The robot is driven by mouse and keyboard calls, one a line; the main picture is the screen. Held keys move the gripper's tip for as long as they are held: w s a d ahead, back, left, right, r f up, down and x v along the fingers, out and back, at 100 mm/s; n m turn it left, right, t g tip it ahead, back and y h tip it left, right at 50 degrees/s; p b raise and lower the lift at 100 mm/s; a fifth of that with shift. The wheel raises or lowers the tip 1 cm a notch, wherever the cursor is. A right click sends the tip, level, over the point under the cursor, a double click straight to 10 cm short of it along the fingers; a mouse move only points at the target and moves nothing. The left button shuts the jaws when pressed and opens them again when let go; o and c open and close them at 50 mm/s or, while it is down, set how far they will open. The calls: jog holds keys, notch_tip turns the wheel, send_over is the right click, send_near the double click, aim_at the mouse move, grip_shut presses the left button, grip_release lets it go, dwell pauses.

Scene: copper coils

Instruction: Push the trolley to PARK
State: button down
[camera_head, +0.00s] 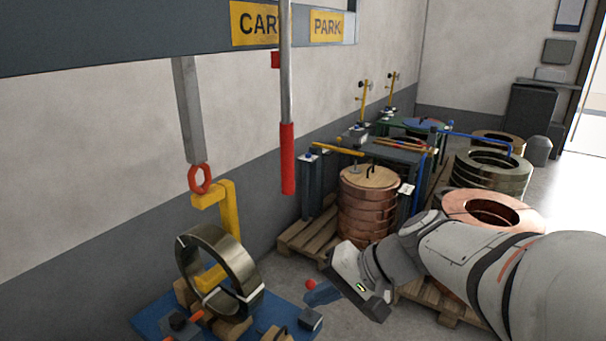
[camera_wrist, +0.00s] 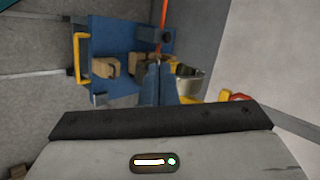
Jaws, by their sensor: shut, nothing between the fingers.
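An overhead beam (camera_head: 130,40) carries a yellow sign reading "CAR", its end hidden, and a yellow PARK sign (camera_head: 326,27) to its right. A grey rod with a red grip (camera_head: 288,160) hangs in front of the beam between the signs. A grey hanger (camera_head: 188,110) with a red ring bears a yellow C-hook (camera_head: 230,210). The hook passes through a steel coil (camera_head: 250,265). The trolley body on the beam is not clearly visible. My gripper (camera_head: 312,296) is shut and empty, low and right of the red grip, apart from it. Its blue fingers (camera_wrist: 160,70) show in the wrist view.
The coil stands on wooden blocks on a blue cart (camera_head: 152,322), also in the wrist view (camera_wrist: 115,35). A pallet (camera_head: 300,238) with copper coils (camera_head: 368,205) stands behind my gripper. More coils (camera_head: 490,175) stand right. Floor between cart and pallet is clear.

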jog(key=w+d+r+m+t+y+p, duration=0.1)
jog(key=w+d+r+m+t+y, duration=0.2)
jog(key=w+r, duration=0.35)
jog(key=w+d+r+m+t+y+p, duration=0.1)
jog(key=w+r+t+y, duration=0.1)
jog(key=w+r+t, duration=0.5)
jog(key=w+a+r+g+p, duration=0.1)
jog(key=w+a+g+p, duration=0.1)
jog(key=w+a+p, duration=0.2)
jog(key=w+a, duration=0.3)
jog(key=a, duration=0.3)
jog(key=shift+a+p, duration=0.3)
jog(key=shift+a, duration=0.1)
jog(key=shift+w+d+r, duration=0.1)
jog(key=w+d+b, duration=0.1)
jog(key=w+d, duration=1.3)
jog(key=w, duration=0.4)
jog(key=shift+b, duration=0.4)
dwell(0.4)
jog(key=shift+s, duration=0.1)
dwell(0.4)
